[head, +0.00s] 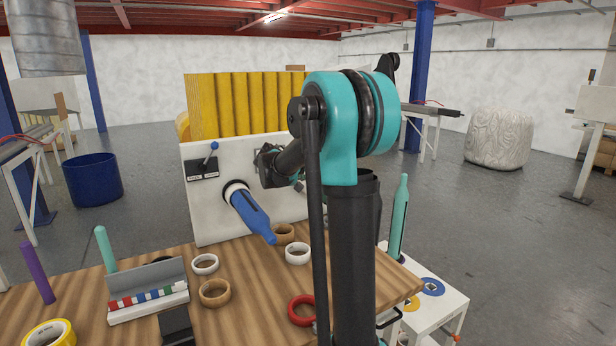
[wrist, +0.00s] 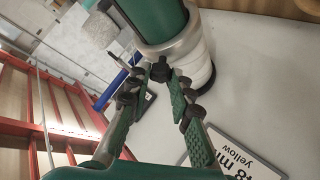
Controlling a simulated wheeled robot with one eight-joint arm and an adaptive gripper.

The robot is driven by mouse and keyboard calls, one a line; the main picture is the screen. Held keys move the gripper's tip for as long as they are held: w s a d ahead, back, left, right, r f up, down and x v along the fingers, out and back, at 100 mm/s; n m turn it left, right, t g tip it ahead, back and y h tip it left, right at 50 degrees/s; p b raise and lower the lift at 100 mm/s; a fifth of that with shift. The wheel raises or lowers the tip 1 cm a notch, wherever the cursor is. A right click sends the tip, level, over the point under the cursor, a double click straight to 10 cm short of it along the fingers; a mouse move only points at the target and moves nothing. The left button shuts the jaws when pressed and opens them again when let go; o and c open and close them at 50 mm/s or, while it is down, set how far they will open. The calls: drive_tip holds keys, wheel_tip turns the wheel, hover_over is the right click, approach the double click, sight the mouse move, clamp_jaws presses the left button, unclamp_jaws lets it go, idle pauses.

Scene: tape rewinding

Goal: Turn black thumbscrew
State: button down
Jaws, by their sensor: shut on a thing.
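In the wrist view, a small black thumbscrew (wrist: 161,71) sits on a silver metal collar (wrist: 180,42). The collar is around a green cylinder (wrist: 155,15), beside a white cylindrical part (wrist: 199,68) on the pale panel (wrist: 245,85). My gripper (wrist: 162,76) has its two green-padded fingers on either side of the thumbscrew and is shut on it. In the head view my arm reaches the white panel (head: 208,220), and the arm hides the thumbscrew and most of the gripper there.
A blue spindle (head: 250,215) sticks out of the panel toward the table, left of my arm. A lever switch (head: 207,160) is at the panel's upper left. Tape rolls, including a red one (head: 302,310), lie on the wooden table (head: 255,325). A sign (wrist: 240,155) is near the right finger.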

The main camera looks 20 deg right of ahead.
drive_tip(key=m+g+h, duration=0.1)
drive_tip(key=m+g, duration=0.1)
drive_tip(key=m, duration=0.3)
drive_tip(key=m+g+h, duration=0.2)
drive_tip(key=m, duration=0.3)
drive_tip(key=m+g+h, duration=0.1)
drive_tip(key=m+g, duration=0.2)
drive_tip(key=m, duration=0.2)
drive_tip(key=shift+w+a+f, duration=0.1)
drive_tip(key=shift+w+a, duration=0.1)
drive_tip(key=shift+w, duration=0.2)
drive_tip(key=shift+m+g, duration=0.3)
drive_tip(key=shift+m, duration=0.2)
drive_tip(key=c, duration=1.3)
unclamp_jaws()
drive_tip(key=shift+c, duration=0.2)
drive_tip(key=a+r, duration=0.1)
drive_tip(key=a, duration=1.5)
drive_tip(key=shift+s+a+r, duration=0.35)
drive_tip(key=shift+r, duration=0.05)
